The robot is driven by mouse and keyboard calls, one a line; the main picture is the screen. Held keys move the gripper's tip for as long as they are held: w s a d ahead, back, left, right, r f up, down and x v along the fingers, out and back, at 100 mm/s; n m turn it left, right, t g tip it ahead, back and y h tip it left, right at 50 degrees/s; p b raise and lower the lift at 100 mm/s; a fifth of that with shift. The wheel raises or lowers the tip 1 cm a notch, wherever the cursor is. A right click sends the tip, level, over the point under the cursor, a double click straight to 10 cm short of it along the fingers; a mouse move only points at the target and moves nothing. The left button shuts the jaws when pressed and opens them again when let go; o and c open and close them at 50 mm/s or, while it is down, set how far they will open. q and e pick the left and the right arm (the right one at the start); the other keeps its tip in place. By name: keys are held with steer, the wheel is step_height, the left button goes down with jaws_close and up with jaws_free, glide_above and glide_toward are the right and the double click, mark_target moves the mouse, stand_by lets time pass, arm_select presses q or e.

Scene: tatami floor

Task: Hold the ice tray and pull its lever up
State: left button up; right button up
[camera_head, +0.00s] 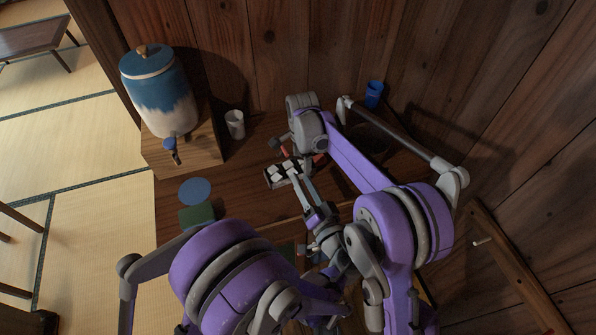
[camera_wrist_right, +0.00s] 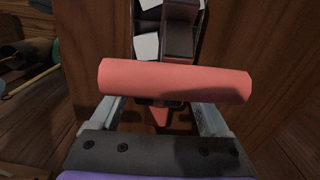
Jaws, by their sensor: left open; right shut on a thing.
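The dark ice tray (camera_head: 270,184) with several white ice cubes lies on the wooden counter in the head view. The right wrist view shows part of the tray (camera_wrist_right: 203,22), white cubes and a dark lever part (camera_wrist_right: 180,38). A red cylindrical bar (camera_wrist_right: 175,80) crosses in front of it. My right gripper (camera_wrist_right: 160,108) is shut on this bar; its fingertips are partly hidden by it. In the head view my right wrist hides most of the bar. My left gripper (camera_head: 298,180) is open, its grey fingers at the tray's right side; whether they touch is unclear.
A blue and cream dispenser (camera_head: 160,90) stands on a wooden box (camera_head: 185,155) at left. A white cup (camera_head: 235,124) and blue cup (camera_head: 374,95) stand near the back wall. A blue disc (camera_head: 194,191) and green piece (camera_head: 196,216) lie at the counter's left.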

stand_by(0.3)
steer(key=o, duration=1.6)
steer(key=shift+c, duration=0.2)
